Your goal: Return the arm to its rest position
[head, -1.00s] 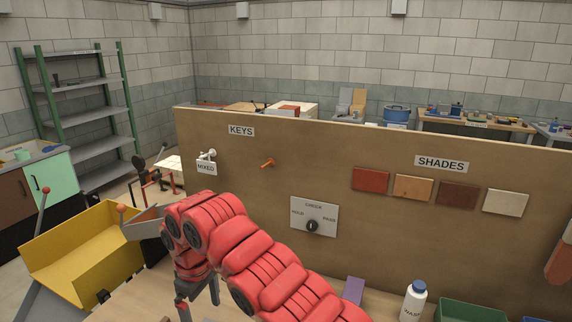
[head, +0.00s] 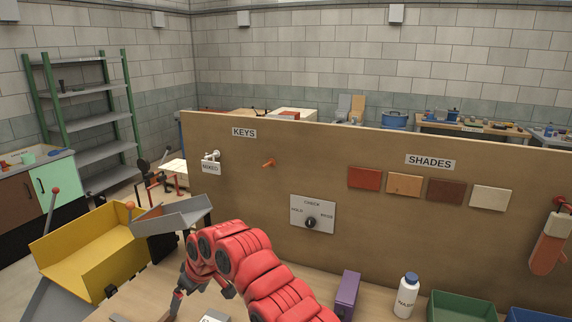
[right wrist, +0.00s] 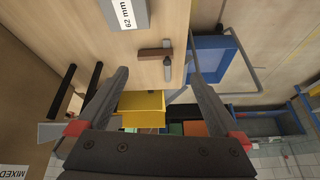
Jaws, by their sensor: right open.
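My right arm, with red ribbed links, reaches in from the bottom of the head view in front of the brown board (head: 340,180). My right gripper (head: 203,298) hangs low over the light wooden bench, partly hidden by the arm. In the right wrist view its two grey fingers (right wrist: 158,78) are spread apart with nothing between them. Past them I see the bench top (right wrist: 80,30), a block marked "62 mm" (right wrist: 127,12) and a yellow chute (right wrist: 141,102). My left gripper is not in view.
A grey tray (head: 172,217) stands by the yellow chute (head: 88,245). A purple block (head: 347,294), white bottle (head: 406,296) and green bin (head: 461,308) stand right.

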